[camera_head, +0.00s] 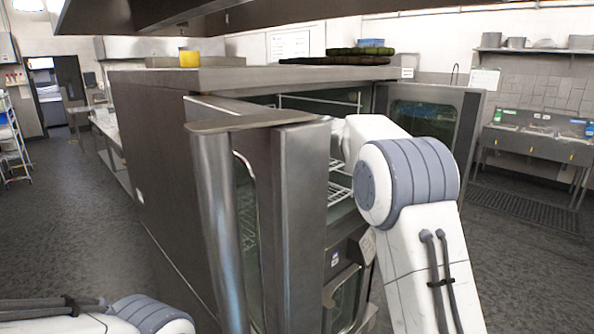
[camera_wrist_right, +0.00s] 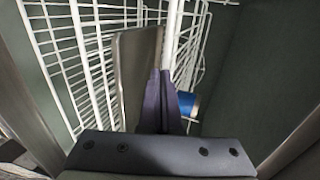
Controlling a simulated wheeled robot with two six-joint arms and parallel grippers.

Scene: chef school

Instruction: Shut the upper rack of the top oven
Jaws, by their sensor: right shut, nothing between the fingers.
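The top oven (camera_head: 150,130) stands with both doors open. Its left door (camera_head: 300,200) swings toward me and its right door (camera_head: 430,115) stands out to the right. White wire racking (camera_head: 340,191) shows inside the oven; the rest is hidden by the left door and my right arm. My right arm reaches into the opening, and its gripper is hidden in the head view. In the right wrist view my right gripper (camera_wrist_right: 163,80) is shut and empty, in front of white wire racking (camera_wrist_right: 85,40); I cannot tell whether it touches. My left gripper is out of view.
A yellow container (camera_head: 189,58) and dark trays (camera_head: 335,60) sit on the oven top. A lower oven door (camera_head: 345,300) is below. A blue cylinder (camera_wrist_right: 188,104) shows beside the fingers. Sinks (camera_head: 540,140) stand at the right; the floor (camera_head: 75,200) at left is clear.

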